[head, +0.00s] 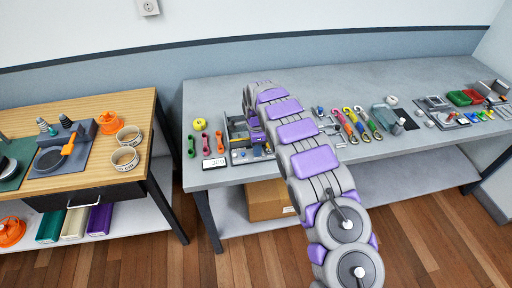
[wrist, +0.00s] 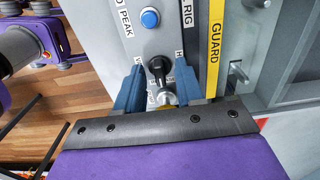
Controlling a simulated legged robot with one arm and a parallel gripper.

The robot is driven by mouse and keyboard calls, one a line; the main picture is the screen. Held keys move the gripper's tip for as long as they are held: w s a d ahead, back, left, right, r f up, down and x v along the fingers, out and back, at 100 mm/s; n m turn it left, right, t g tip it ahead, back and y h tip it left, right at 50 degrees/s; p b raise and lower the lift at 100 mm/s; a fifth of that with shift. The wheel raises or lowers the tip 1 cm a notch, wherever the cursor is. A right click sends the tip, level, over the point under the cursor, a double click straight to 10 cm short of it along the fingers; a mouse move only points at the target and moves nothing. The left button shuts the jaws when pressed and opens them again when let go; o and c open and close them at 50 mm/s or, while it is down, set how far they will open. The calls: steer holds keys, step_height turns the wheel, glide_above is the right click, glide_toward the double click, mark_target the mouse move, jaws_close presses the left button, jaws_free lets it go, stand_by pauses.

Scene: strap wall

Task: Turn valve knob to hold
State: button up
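The valve knob (wrist: 159,68) is black, on the grey test-rig panel (wrist: 178,40) in the wrist view. A label starting with "V" is at its left and one starting with "H" at its right, both partly hidden by my fingers. My gripper (wrist: 158,76) has its two blue fingers on either side of the knob, with small gaps seemingly visible, so it looks open around it. A brass-coloured fitting (wrist: 166,98) shows below the knob. In the head view the rig (head: 240,155) stands on the grey table, and my arm hides much of it and the knob.
A blue button (wrist: 150,18) is near the knob, by the "PEAK" label. A yellow "GUARD" strip (wrist: 215,50) and a clear latch-like part (wrist: 238,75) lie to the right. On the grey table (head: 400,75), carabiners (head: 358,124) are right of my arm.

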jaws_close()
stand_by(0.4)
steer(key=shift+r+n+p, duration=0.1)
steer(key=shift+n+p, duration=0.2)
steer(key=n+p, duration=0.3)
steer(key=shift+r, duration=0.15)
steer(key=n+p, duration=0.2)
steer(key=n, duration=0.3)
steer(key=shift+w+p, duration=0.1)
steer(key=shift+p, duration=0.3)
steer(key=n+p, duration=0.2)
steer(key=n, duration=0.3)
steer(key=shift+p, duration=0.3)
steer(key=shift+w+n+p, duration=0.1)
steer(key=shift+n+p, duration=0.65)
steer(key=shift+n, duration=1.35)
